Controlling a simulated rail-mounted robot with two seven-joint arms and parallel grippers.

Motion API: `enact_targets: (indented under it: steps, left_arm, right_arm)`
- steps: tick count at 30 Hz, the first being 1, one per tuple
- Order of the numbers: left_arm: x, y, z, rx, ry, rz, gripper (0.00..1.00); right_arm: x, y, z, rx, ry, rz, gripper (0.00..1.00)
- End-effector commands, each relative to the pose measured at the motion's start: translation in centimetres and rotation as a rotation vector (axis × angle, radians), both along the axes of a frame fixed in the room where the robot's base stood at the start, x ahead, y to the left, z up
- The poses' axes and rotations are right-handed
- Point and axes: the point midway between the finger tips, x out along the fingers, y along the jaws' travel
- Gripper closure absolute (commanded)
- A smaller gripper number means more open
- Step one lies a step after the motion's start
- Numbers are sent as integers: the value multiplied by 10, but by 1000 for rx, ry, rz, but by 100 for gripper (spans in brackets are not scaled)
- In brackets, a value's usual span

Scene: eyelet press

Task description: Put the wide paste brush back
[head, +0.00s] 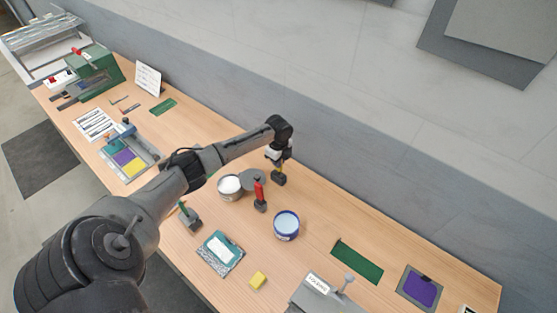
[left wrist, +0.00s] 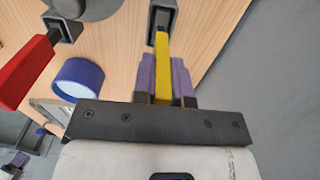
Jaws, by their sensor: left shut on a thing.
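My left gripper (head: 278,162) is shut on the yellow handle of a brush (left wrist: 162,50), toward the back of the bench. The handle runs down into a dark square holder (head: 279,179), which also shows in the left wrist view (left wrist: 163,14). The brush's bristles are hidden; I cannot tell how deep it sits. A red-handled brush (head: 259,190) stands in a similar dark holder just left and in front. A green-handled brush (head: 184,209) stands in another holder further left. Which brush is the wide one cannot be read. My right gripper is not in view.
A blue-rimmed pot (head: 286,225) and an open white-filled tin (head: 229,187) stand near the holders, with a grey round lid (head: 253,177) between. The grey wall (head: 340,185) rises behind the bench.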

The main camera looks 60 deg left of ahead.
Motion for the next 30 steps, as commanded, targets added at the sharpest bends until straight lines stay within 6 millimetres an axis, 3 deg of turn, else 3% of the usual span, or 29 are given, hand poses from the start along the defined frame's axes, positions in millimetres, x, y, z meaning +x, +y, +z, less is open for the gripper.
enact_targets:
  steps: [2,3,12,23,30]
  left_arm:
    - [0,0,-2,0,0,0,100]
    - [0,0,-2,0,0,0,86]
    - [0,0,-2,0,0,0,57]
    - [0,1,6,2,-2,0,57]
    - [1,1,47,2,-3,-2,57]
  right_arm:
    - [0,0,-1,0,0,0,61]
    - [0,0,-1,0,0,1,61]
    - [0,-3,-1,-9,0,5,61]
    - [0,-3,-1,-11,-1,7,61]
    - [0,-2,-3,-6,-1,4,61]
